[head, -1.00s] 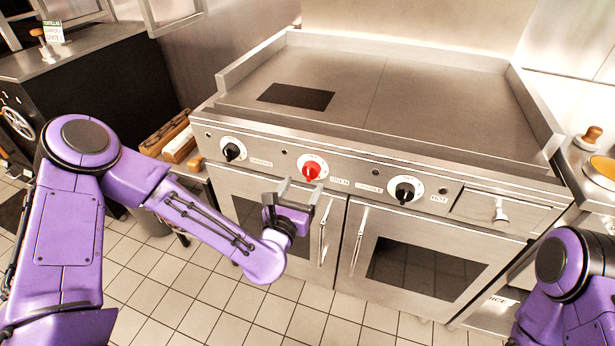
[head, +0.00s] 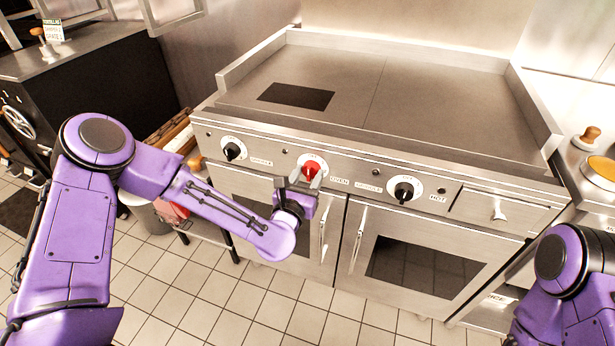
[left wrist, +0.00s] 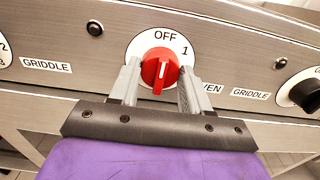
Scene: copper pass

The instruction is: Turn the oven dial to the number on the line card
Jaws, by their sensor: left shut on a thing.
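The red oven dial (head: 311,169) is the middle knob on the stove's front panel. In the left wrist view the red dial (left wrist: 160,70) has a white pointer mark aimed up at OFF, with a 1 to the right of OFF. My left gripper (head: 297,184) is shut on the dial, with a finger on each side in the left wrist view (left wrist: 161,88). The rest of the dial's scale is hidden. A small card with a green top edge (head: 53,31) stands on the far left counter; its text is too small to read surely. My right gripper is out of view.
Black griddle knobs sit left (head: 232,151) and right (head: 404,190) of the dial. Oven doors with upright handles (head: 324,232) are below the panel. A wooden-topped cart (head: 172,140) stands left of the stove. The tiled floor in front is clear.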

